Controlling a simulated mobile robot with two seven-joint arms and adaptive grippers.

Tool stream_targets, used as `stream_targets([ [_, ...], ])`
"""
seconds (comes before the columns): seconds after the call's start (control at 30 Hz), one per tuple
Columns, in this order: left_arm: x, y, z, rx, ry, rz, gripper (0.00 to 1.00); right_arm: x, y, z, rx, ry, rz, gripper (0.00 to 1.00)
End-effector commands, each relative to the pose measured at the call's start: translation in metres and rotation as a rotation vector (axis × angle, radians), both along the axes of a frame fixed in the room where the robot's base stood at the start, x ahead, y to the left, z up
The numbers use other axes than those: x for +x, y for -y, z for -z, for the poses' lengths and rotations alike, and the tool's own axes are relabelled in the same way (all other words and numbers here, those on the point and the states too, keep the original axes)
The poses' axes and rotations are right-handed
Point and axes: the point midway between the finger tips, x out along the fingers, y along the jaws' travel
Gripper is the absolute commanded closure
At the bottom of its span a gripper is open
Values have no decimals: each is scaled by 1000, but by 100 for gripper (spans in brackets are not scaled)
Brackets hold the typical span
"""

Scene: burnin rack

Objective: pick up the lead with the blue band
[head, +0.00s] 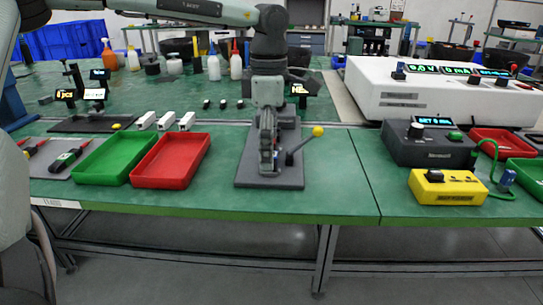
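A green lead (494,160) curves from the dark instrument box at right down to a small blue plug (507,181) beside the yellow box. No separate blue band can be made out at this size. My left gripper (268,160) points down at the middle of the bench, far to the left of that lead. It overlaps the dark press-like fixture (290,182) with a yellow-knobbed lever, and I cannot tell whether they touch. Its fingers are seen edge-on, so the opening is unclear. My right gripper is not in view.
A green tray (128,141) and a red tray (140,181) stand left of the fixture. The dark instrument box (432,155), yellow box (448,200) and another red tray (507,133) crowd the right. The bench is clear between fixture and yellow box (350,180).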

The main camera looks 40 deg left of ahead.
Motion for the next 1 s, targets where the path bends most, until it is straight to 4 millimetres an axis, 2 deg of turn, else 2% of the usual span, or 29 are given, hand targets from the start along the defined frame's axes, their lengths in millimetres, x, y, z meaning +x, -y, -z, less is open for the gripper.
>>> stream_targets([
  [0.13,0,0,0,0,0,0,1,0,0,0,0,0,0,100],
  [0.53,0,0,0,0,0,0,51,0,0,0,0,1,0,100],
  [0.8,0,0,-3,1,1,1,52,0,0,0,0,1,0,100],
  [0.87,1,0,-9,2,3,1,52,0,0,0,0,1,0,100],
  [1.0,1,0,-34,2,6,0,52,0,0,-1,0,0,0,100],
])
